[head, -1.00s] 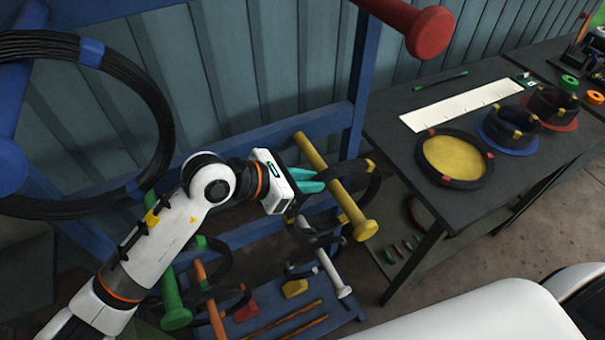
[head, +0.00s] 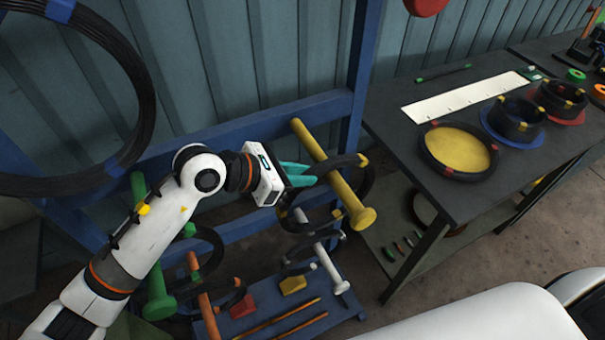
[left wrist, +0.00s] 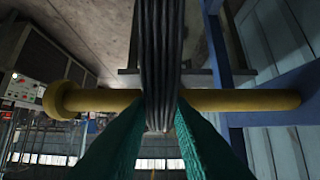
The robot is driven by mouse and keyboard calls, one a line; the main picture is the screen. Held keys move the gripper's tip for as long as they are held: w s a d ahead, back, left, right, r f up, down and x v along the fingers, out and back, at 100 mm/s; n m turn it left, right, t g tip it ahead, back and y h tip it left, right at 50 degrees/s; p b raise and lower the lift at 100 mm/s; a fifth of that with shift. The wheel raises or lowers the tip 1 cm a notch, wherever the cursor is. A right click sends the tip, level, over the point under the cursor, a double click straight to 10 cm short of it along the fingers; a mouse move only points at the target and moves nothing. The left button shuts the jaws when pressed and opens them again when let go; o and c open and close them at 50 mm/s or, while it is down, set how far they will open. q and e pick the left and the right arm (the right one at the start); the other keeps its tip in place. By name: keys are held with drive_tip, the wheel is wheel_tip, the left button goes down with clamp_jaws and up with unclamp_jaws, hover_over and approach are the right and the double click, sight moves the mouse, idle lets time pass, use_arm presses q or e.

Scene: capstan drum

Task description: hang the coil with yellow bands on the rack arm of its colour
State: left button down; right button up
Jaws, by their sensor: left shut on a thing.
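My left gripper (head: 298,174) has its teal fingers shut on a black coil (head: 344,162) at the yellow rack arm (head: 336,178). A small yellow band (head: 362,160) shows on the coil's right side in the head view. The coil crosses the arm between its base and its round end knob, and its far side drops behind the arm. In the left wrist view the coil (left wrist: 160,60) stands between the fingers, and the yellow arm (left wrist: 240,100) runs crosswise behind it. I cannot tell whether the coil rests on the arm. My right gripper is out of view.
Lower green (head: 155,270), orange (head: 203,300) and white (head: 330,265) rack arms stand nearby with dark coils around them. A large coil (head: 145,80) hangs at left. The dark table (head: 440,195) at right holds trays and coils.

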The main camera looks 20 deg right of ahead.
use_arm(q)
drive_tip(key=shift+f+b, duration=0.15)
drive_tip(key=shift+b, duration=0.25)
idle(0.5)
drive_tip(key=c, duration=1.2)
unclamp_jaws()
drive_tip(key=shift+s, duration=0.1)
drive_tip(key=shift+a+f, duration=0.1)
drive_tip(key=shift+f, duration=0.2)
drive_tip(key=shift+a+r+b, duration=0.25)
drive_tip(key=shift+a+b, duration=0.15)
drive_tip(key=shift+b, duration=0.2)
drive_tip(key=s+a+b, duration=0.1)
drive_tip(key=a+b, duration=0.3)
drive_tip(key=a, duration=0.8)
drive_tip(key=shift+s+r, duration=0.3)
drive_tip(key=shift+s, duration=0.1)
